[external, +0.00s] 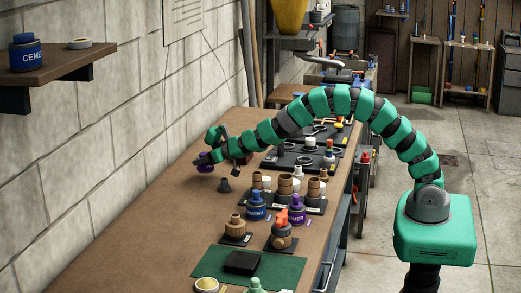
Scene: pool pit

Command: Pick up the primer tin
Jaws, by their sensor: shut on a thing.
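My gripper (209,160) is at the far left side of the workbench, close to the block wall, at the end of my green arm. A second purple tin (297,213) with a light label stands on the bench, to the right of a blue tin (257,210).
A black tray (315,208) with brown and white fittings lies mid-bench under my arm's reach. A green mat (212,262) lies at the front. The bench's left strip (150,232) is clear.

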